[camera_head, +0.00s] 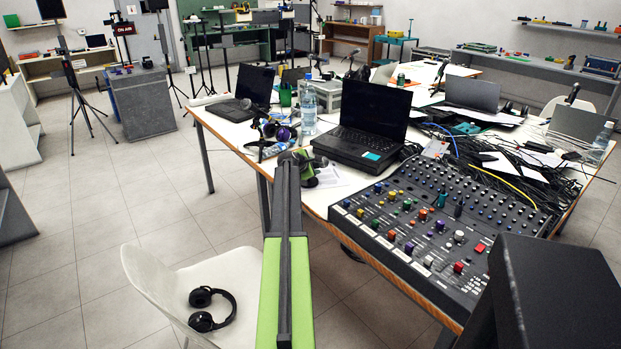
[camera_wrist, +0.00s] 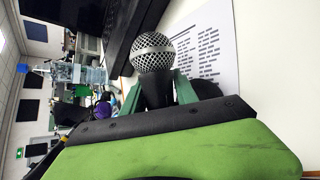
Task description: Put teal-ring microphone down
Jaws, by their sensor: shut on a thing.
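A microphone (camera_wrist: 153,53) with a silver mesh head and dark body is held upright-looking in the wrist view, between the green fingers of my gripper (camera_wrist: 158,92). Its lower body is hidden behind the gripper's dark edge, and I cannot make out a teal ring. In the head view my gripper (camera_head: 306,168) is at the table's near edge, left of the black laptop; the microphone there is too small and covered to tell. A printed sheet (camera_wrist: 208,48) lies beside the microphone in the wrist view. I cannot tell whether the microphone touches the table (camera_head: 232,136).
A black laptop (camera_head: 369,118) and a mixing console (camera_head: 440,225) fill the table to the right. A water bottle (camera_head: 308,108) and purple-and-black headphones (camera_head: 283,133) stand behind my gripper. A white chair (camera_head: 240,265) with black headphones (camera_head: 213,308) is in front. Cables (camera_head: 500,165) clutter the right side.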

